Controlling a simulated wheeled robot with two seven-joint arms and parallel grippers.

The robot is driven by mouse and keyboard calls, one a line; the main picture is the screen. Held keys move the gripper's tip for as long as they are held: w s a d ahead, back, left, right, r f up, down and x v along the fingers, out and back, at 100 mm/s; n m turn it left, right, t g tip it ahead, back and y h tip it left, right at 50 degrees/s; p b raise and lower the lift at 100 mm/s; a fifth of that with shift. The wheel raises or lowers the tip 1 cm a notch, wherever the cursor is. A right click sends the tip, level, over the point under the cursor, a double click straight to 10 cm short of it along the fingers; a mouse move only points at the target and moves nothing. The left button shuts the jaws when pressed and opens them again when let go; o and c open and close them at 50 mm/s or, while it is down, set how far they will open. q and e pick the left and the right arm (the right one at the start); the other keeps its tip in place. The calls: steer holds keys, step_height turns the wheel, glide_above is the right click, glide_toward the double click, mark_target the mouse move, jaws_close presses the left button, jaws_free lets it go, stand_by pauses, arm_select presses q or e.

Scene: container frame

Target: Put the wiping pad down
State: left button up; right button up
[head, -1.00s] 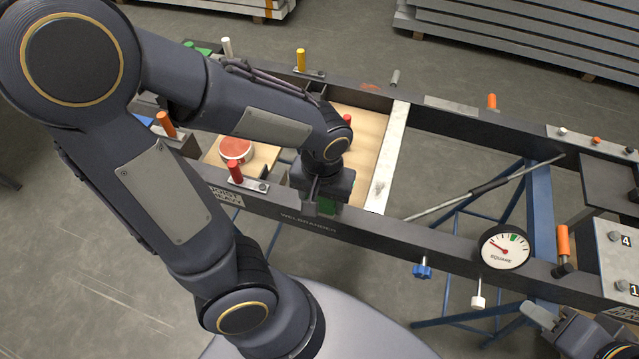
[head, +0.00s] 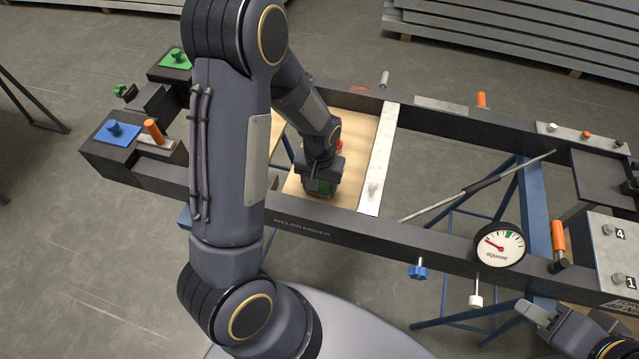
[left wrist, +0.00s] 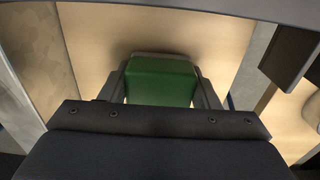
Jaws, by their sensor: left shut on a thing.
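The wiping pad shows as a green block (left wrist: 160,82) between the fingers of my left gripper in the left wrist view, with a grey edge along its far side. My left gripper (head: 318,187) is shut on it, over the light wooden board (head: 352,128) inside the dark frame. The green pad also shows just under the gripper in the head view (head: 320,188). I cannot tell whether the pad touches the board. My right gripper (head: 535,314) is at the lower right, partly cut off, and its jaw opening is unclear.
A pale metal crossbar (head: 381,160) lies right of the board. A dial marked SQUARE (head: 498,244) is on the front rail. An orange handle (head: 558,238) and a numbered plate (head: 609,262) are at the right. My left arm hides part of the frame.

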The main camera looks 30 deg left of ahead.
arm_select(q)
steer(key=shift+f, duration=0.1)
steer(key=shift+f+b, duration=0.3)
steer(key=shift+s+d+f+b, duration=0.1)
steer(key=shift+s+f+b, duration=0.25)
steer(key=o, duration=0.8)
steer(key=shift+f, duration=0.1)
steer(key=shift+o, duration=0.8)
steer(key=shift+r+p, duration=0.3)
steer(key=shift+r, duration=0.05)
steer(key=shift+w+r+p, duration=0.2)
steer(key=shift+r, duration=0.35)
steer(key=shift+w+r+p, duration=0.15)
steer(key=shift+r, duration=0.4)
step_height(320, 180, up, 10)
steer(key=r+p, duration=0.1)
steer(key=s+d+r+t+h, duration=0.2)
steer(key=s+r, duration=0.3)
steer(key=s, duration=0.3)
steer(key=s+d+r+m+t+h, duration=0.1)
steer(key=s+d+r+t, duration=0.1)
steer(key=s+r, duration=0.4)
steer(key=s+t, duration=0.1)
steer(key=s, duration=0.2)
steer(key=shift+t+h, duration=0.3)
steer(key=shift+h, duration=0.1)
